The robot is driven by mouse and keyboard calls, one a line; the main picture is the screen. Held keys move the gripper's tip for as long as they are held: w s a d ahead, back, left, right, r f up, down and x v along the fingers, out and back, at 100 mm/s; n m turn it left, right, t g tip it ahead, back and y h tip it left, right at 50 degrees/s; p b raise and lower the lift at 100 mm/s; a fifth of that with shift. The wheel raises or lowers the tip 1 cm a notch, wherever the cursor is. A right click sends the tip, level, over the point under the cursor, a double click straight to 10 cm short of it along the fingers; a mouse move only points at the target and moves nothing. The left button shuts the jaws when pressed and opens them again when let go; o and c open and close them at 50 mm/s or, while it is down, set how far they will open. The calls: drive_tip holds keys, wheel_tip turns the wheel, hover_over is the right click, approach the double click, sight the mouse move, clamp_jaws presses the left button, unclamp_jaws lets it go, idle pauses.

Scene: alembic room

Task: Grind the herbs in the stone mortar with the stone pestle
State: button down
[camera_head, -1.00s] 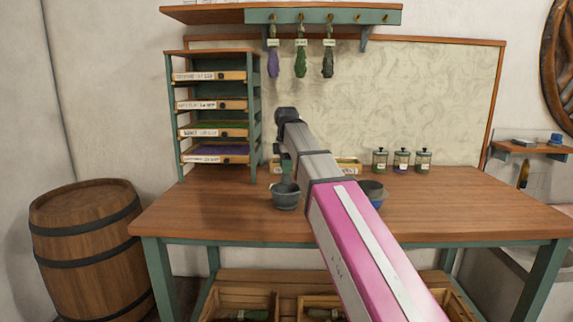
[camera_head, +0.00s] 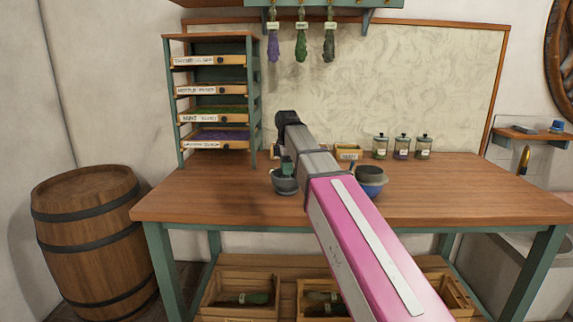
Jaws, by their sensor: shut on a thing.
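The dark grey stone mortar (camera_head: 284,186) stands on the wooden table, left of the middle. My gripper (camera_head: 286,166) is right above it, pointing down, and is shut on the pestle. The pestle is mostly hidden by the gripper and the mortar's rim, and its lower end seems to be in or just over the bowl. Herbs inside the mortar cannot be seen from here. My pink and grey arm reaches in from the lower right and covers part of the table.
A blue bowl (camera_head: 371,182) stands right of my arm. Several labelled jars (camera_head: 402,147) stand at the back right. A drying rack (camera_head: 212,100) stands at the back left. Herb bundles (camera_head: 301,42) hang above. The table (camera_head: 480,195) is clear at right. A barrel (camera_head: 90,240) stands left.

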drive_tip(key=shift+f, duration=0.4)
idle(0.6)
drive_tip(key=c, duration=0.7)
unclamp_jaws()
drive_tip(key=shift+r, duration=0.1)
